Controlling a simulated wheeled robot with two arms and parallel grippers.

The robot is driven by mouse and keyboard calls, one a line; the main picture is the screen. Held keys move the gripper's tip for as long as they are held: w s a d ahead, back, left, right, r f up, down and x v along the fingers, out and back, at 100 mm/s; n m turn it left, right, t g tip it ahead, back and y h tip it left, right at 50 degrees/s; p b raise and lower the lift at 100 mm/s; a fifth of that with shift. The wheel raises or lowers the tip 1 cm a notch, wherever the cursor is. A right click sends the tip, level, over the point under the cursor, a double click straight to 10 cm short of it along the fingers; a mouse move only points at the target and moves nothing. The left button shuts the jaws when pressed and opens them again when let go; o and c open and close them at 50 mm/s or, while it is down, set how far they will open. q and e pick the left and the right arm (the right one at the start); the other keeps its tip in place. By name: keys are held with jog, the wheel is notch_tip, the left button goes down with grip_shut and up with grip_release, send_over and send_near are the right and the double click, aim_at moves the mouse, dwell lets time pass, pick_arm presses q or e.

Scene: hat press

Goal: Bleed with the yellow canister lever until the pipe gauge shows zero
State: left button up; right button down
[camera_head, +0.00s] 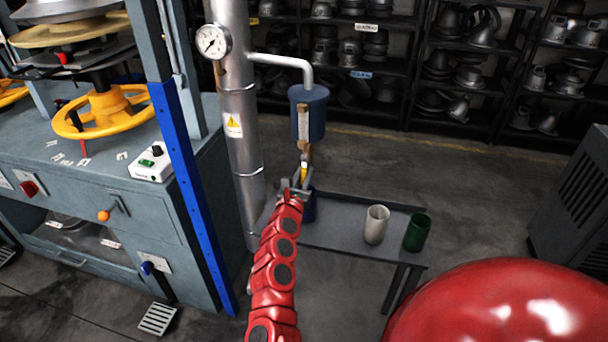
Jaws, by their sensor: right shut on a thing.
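The pipe gauge (212,41) is a round white dial on the grey vertical pipe (238,110). Its needle is too small to read exactly. A blue canister (315,110) hangs from a thin bent side pipe (285,61). The yellow lever (303,171) shows below the canister's outlet. My right gripper (302,182) is shut on the yellow lever, and the fingers hide part of it. A dark blue vessel (309,210) stands below, partly hidden by my gripper and red arm. My left gripper is not in view.
A grey side table (340,237) bears a cream cup (376,224) and a green cup (417,232). The hat press (95,190), with its blue post (190,190), stands on the left. Shelves of metal forms (390,60) line the back. The floor behind the table is clear.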

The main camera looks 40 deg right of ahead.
dwell(0.5)
jog(key=s+d+r+n+p, duration=0.1)
jog(key=s+r+n+p, duration=0.1)
jog(key=n+p, duration=0.6)
jog(key=s+d+r+n+p, duration=0.1)
jog(key=d+r+n+p, duration=0.1)
jog(key=n+p, duration=0.6)
jog(key=shift+s+r+n+p, duration=0.3)
jog(key=shift+s+r+n, duration=0.1)
jog(key=shift+n, duration=0.7)
jog(key=c, duration=0.8)
grip_release()
jog(key=shift+w, duration=0.1)
jog(key=shift+o, duration=0.2)
